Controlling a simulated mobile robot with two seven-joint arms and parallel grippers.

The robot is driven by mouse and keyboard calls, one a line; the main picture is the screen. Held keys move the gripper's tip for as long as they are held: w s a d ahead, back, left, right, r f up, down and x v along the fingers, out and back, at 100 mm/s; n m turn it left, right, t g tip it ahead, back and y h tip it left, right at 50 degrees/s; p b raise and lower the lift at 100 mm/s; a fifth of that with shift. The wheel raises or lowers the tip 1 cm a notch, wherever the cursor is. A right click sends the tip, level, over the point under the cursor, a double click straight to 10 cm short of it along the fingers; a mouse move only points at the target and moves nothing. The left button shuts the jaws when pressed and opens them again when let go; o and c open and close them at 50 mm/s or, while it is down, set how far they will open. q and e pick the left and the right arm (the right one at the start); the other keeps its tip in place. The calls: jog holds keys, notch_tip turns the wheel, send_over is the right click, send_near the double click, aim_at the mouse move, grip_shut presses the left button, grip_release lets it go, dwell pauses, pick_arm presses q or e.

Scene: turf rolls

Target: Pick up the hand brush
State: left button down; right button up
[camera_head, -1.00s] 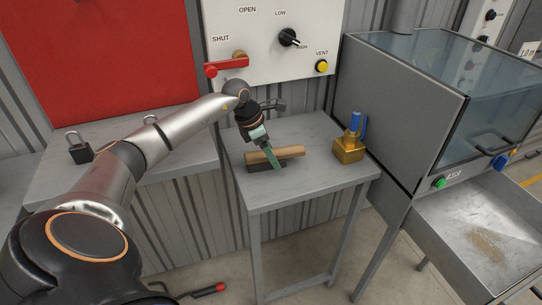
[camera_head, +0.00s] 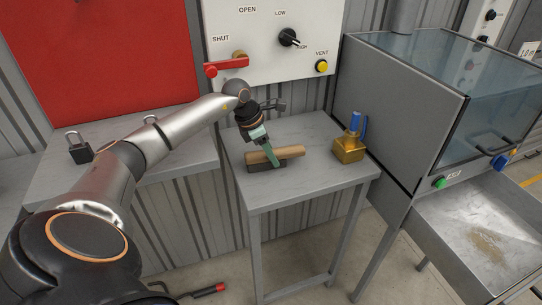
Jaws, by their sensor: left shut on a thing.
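The hand brush (camera_head: 288,153) has a light wooden handle or back with a dark part under its left end. It lies on the small grey table (camera_head: 320,182). The dark underside of the brush is at or very close to the table top; I cannot tell if there is a gap. My right gripper is not in view.
A brass block with a blue handle (camera_head: 349,148) stands to the right on the same table. A grey glass-topped cabinet (camera_head: 400,110) is further right, with an open metal tray (camera_head: 480,235). A padlock (camera_head: 79,150) sits on the left bench. A control panel (camera_head: 265,60) is behind.

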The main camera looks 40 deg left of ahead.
aim_at(275, 151)
pick_arm(q)
jog(key=shift+r, duration=0.15)
jog(key=shift+r, duration=0.25)
notch_tip(275, 151, up, 2)
jog(key=shift+r, duration=0.15)
jog(key=s+d+r, duration=0.6)
jog(key=d+r, duration=0.4)
jog(key=d, duration=0.2)
jog(key=shift+s+d+r, duration=0.2)
jog(key=shift+s+d, duration=0.05)
jog(key=shift+s, duration=0.05)
